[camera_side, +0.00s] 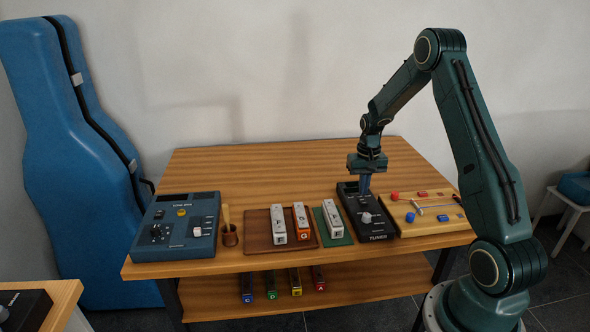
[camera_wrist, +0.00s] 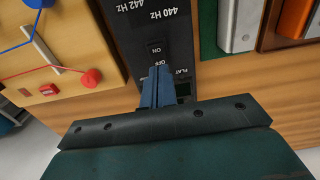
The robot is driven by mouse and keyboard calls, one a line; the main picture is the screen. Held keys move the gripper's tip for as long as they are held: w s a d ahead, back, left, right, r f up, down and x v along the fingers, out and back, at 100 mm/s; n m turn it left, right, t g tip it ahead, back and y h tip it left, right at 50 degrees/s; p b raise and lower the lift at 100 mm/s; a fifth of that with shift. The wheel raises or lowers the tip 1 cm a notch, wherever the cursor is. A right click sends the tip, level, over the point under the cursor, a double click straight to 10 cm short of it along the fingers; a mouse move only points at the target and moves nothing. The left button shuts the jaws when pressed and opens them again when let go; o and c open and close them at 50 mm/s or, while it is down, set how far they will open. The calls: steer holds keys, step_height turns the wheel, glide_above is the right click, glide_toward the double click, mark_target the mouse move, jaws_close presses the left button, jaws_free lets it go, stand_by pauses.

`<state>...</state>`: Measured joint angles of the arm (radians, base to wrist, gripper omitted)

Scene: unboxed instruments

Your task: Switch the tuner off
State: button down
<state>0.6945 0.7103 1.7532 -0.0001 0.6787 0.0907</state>
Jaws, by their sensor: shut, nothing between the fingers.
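The tuner (camera_side: 376,229) is a black box with a grey knob (camera_side: 366,217), near the front edge of the table at right of centre. In the wrist view the tuner's dark face (camera_wrist: 186,40) shows 442 Hz and 440 Hz markings. A small black switch (camera_wrist: 155,47) sits there with ON and OFF lettering beside the fingertips. My gripper (camera_side: 365,191) is shut and empty, pointing down over the tuner. Its blue fingers in the wrist view (camera_wrist: 157,70) are at the OFF lettering and cover part of the face. I cannot tell whether they touch it or how the switch is set.
A wooden board (camera_side: 432,221) with red and blue parts lies close right of the tuner. A green mat (camera_side: 343,239) with a metal bar lies close left. The table's back is clear.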

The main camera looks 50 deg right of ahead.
mark_target(361, 200)
steer(key=shift+r, duration=2.45)
steer(key=s+a+r+n+t+h, duration=0.1)
steer(key=s+a+r+n+t, duration=0.25)
steer(key=a+r, duration=1.4)
steer(key=s+a+r+n+t, duration=0.1)
steer(key=s+a+n, duration=0.1)
steer(key=s+a, duration=0.4)
steer(key=s+a+r+n+t+y, duration=0.1)
steer(key=s+a+n, duration=0.2)
steer(key=s+a, duration=0.4)
steer(key=shift+s+r, duration=0.35)
steer(key=shift+s, duration=0.95)
steer(key=shift+a+n, duration=0.1)
steer(key=shift+n, duration=0.15)
